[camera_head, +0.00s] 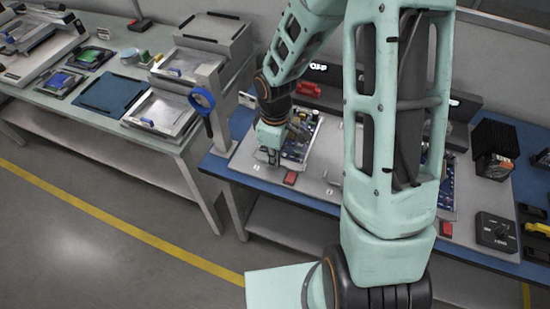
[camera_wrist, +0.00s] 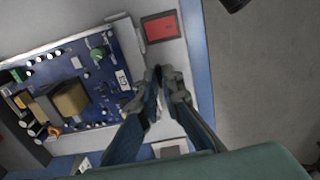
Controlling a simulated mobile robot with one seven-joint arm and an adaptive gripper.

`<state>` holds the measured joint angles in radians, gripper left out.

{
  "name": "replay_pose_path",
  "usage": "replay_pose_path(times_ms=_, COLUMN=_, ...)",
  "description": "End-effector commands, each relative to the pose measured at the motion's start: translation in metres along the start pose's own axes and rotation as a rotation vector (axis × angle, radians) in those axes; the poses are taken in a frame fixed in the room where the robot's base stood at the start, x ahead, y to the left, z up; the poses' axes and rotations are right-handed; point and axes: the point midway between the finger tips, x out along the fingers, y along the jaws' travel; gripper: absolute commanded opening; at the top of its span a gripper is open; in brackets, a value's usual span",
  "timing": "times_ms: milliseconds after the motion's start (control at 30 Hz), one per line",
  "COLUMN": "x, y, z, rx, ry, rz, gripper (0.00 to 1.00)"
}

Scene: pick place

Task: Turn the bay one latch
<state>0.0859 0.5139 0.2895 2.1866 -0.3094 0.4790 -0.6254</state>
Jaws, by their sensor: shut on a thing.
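My gripper (camera_head: 272,158) is low over the front of the bay at the left of the blue-edged bench, beside a circuit board (camera_head: 301,136). In the wrist view, the fingers (camera_wrist: 163,78) are closed together at the board's edge, shut on the small bay one latch, which they almost wholly hide. I cannot tell which way the latch is turned. The blue circuit board (camera_wrist: 108,78) lies flat beside the fingers, with several components on it. A red block (camera_wrist: 161,28) lies just past the fingertips; it also shows in the head view (camera_head: 290,178).
Another board lies partly behind my arm. A black ribbed box (camera_head: 494,141) and a dark dial box (camera_head: 495,232) stand at the right. A blue-rimmed magnifier (camera_head: 202,99) stands by the left table, which holds trays (camera_head: 160,112). The grey floor in front is clear.

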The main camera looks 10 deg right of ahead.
Motion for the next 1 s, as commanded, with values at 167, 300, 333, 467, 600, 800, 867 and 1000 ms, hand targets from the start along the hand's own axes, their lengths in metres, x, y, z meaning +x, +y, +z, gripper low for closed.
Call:
replay_pose_path(times_ms=167, x=-0.001, y=0.001, z=-0.001, rx=-0.003, ry=0.001, rz=0.002, gripper=0.0)
replay_pose_path(times_ms=300, x=-0.001, y=0.001, z=-0.001, rx=-0.002, ry=0.001, rz=0.002, gripper=0.18)
replay_pose_path(times_ms=333, x=-0.001, y=0.001, z=-0.001, rx=-0.002, ry=0.001, rz=0.002, gripper=0.22)
replay_pose_path(times_ms=467, x=0.0, y=0.0, z=0.0, rx=-0.001, ry=0.001, rz=0.001, gripper=0.24)
replay_pose_path(times_ms=600, x=0.0, y=0.0, z=0.0, rx=0.0, ry=0.0, rz=0.001, gripper=0.24)
replay_pose_path(times_ms=800, x=-0.013, y=0.001, z=-0.001, rx=0.001, ry=0.003, rz=0.004, gripper=0.24)
replay_pose_path(times_ms=867, x=-0.022, y=0.002, z=-0.001, rx=0.001, ry=0.003, rz=0.005, gripper=0.24)
replay_pose_path(times_ms=1000, x=-0.049, y=0.002, z=-0.001, rx=0.002, ry=0.004, rz=0.007, gripper=0.24)
